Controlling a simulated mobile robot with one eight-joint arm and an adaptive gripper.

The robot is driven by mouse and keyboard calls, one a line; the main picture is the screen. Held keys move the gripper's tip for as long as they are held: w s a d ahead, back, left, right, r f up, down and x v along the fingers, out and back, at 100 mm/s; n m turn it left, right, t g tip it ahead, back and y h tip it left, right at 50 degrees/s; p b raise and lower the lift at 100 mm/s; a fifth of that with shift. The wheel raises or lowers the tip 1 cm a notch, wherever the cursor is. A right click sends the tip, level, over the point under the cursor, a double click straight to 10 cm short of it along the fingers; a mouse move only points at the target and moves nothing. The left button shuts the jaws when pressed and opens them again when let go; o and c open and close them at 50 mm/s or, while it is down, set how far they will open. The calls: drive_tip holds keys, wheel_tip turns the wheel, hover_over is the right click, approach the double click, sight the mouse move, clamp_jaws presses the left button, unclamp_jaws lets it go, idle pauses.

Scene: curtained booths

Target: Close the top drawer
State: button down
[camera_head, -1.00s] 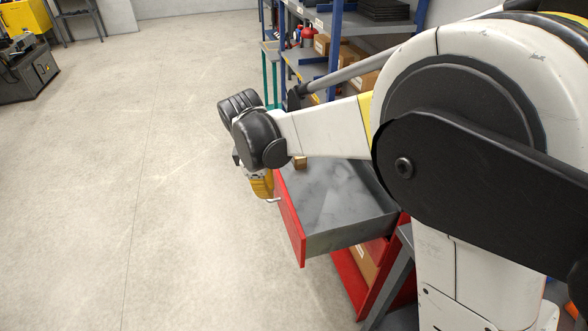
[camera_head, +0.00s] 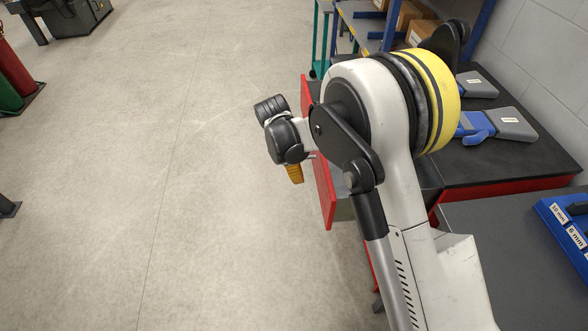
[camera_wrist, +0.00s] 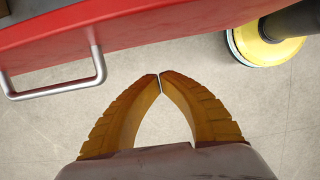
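The top drawer (camera_head: 325,188) has a red front and stands pulled out from the cabinet under the dark worktop. My arm covers most of its inside in the head view; a bit of grey side wall shows. In the wrist view the red drawer front (camera_wrist: 200,22) crosses the top, with its silver bar handle (camera_wrist: 50,92) at the left. In the head view the gripper (camera_head: 295,173) points down.
The dark worktop (camera_head: 500,155) holds a blue-and-grey item (camera_head: 495,124). A blue tray (camera_head: 570,235) sits on a grey surface at the right. Shelving (camera_head: 375,25) stands behind. The concrete floor (camera_head: 190,180) left of the drawer is clear.

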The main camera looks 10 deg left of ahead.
drive_tip(key=shift+w+d+r+b, duration=0.1)
drive_tip(key=shift+w+d+b, duration=0.2)
drive_tip(key=shift+d, duration=0.65)
drive_tip(key=shift+w+d+r+b, duration=0.1)
drive_tip(key=shift+w+d+b, duration=0.15)
drive_tip(key=shift+d, duration=0.7)
drive_tip(key=w+d, duration=0.2)
drive_tip(key=d, duration=0.7)
drive_tip(key=w+d, duration=0.3)
drive_tip(key=d, duration=0.7)
drive_tip(key=w+d, duration=0.3)
drive_tip(key=d, duration=0.7)
drive_tip(key=shift+w+d, duration=0.1)
drive_tip(key=shift+w, duration=0.1)
drive_tip(key=shift+s+a, duration=0.1)
drive_tip(key=shift+a, duration=0.45)
drive_tip(key=a, duration=0.1)
drive_tip(key=s+a, duration=0.1)
drive_tip(key=a, duration=0.1)
drive_tip(key=shift+a+r, duration=0.1)
drive_tip(key=shift+r, duration=0.05)
drive_tip(key=p+v, duration=0.3)
drive_tip(key=v, duration=0.6)
drive_tip(key=shift+r+p, duration=0.4)
